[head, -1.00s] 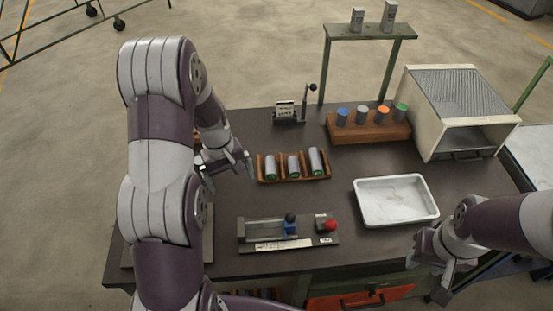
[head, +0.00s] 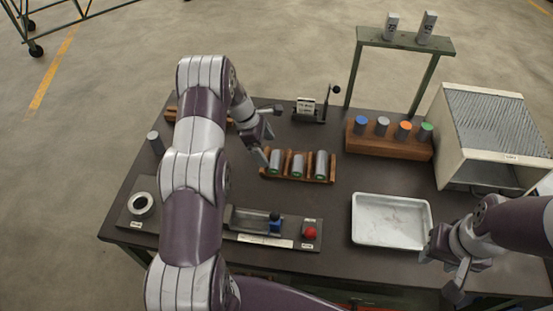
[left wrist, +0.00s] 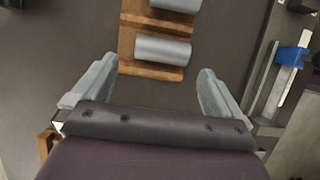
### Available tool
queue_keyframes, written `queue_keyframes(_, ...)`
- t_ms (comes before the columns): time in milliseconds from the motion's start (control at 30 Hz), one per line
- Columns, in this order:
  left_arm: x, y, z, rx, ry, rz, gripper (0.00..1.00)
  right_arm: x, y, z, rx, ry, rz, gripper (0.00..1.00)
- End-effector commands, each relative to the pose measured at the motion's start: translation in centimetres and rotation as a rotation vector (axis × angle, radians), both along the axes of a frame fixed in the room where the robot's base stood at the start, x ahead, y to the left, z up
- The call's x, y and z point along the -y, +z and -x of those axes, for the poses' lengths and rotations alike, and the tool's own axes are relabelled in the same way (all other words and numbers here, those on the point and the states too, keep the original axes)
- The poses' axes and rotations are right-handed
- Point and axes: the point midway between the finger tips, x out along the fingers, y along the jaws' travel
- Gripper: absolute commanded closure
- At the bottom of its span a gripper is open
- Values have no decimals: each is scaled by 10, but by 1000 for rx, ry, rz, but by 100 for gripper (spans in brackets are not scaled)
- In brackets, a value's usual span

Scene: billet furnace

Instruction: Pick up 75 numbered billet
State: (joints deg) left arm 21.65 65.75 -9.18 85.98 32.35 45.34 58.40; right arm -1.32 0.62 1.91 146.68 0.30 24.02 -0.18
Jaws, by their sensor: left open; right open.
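Three grey cylindrical billets, the left (head: 275,161), middle (head: 298,165) and right (head: 321,164), rest side by side in a wooden cradle (head: 297,179). Their near ends look green in the head view; no number is readable. My left gripper (head: 264,147) is open and empty at the cradle's left end. In the left wrist view, its fingers (left wrist: 152,82) are spread, with one billet (left wrist: 163,50) ahead between them and another (left wrist: 177,4) cut off at the top edge. My right gripper (head: 447,268) is open beside the white tray (head: 392,245).
A wooden block (head: 388,145) holds several cylinders with blue, grey, orange and green tops. A green stand (head: 405,41) bears two grey pieces. A pale ribbed box (head: 492,130) stands at the right. A fixture with a red knob (head: 310,233) lies in front of the cradle.

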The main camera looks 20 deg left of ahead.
Motion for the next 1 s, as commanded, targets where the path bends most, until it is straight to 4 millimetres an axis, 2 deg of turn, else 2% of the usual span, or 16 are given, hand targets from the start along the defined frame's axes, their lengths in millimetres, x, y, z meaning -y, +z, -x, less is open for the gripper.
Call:
queue_keyframes(233,19,-28,-2,-2,-2,-1,0,0,24,0,0,0,0,57)
queue_keyframes(367,25,-49,-5,1,-1,-1,0,0,26,0,0,0,0,57)
queue_keyframes(600,26,-54,-5,3,-1,-2,0,0,25,0,0,0,0,57)
queue_keyframes(667,26,-54,-5,3,-1,-2,16,0,25,0,0,0,0,57)
queue_keyframes(833,26,-54,-5,2,-1,-2,72,0,25,0,0,0,0,57)
queue_keyframes(867,26,-54,-5,2,-1,-2,76,0,25,0,0,0,0,57)
queue_keyframes(1000,26,-53,-6,4,-2,-2,76,0,25,0,0,0,0,57)
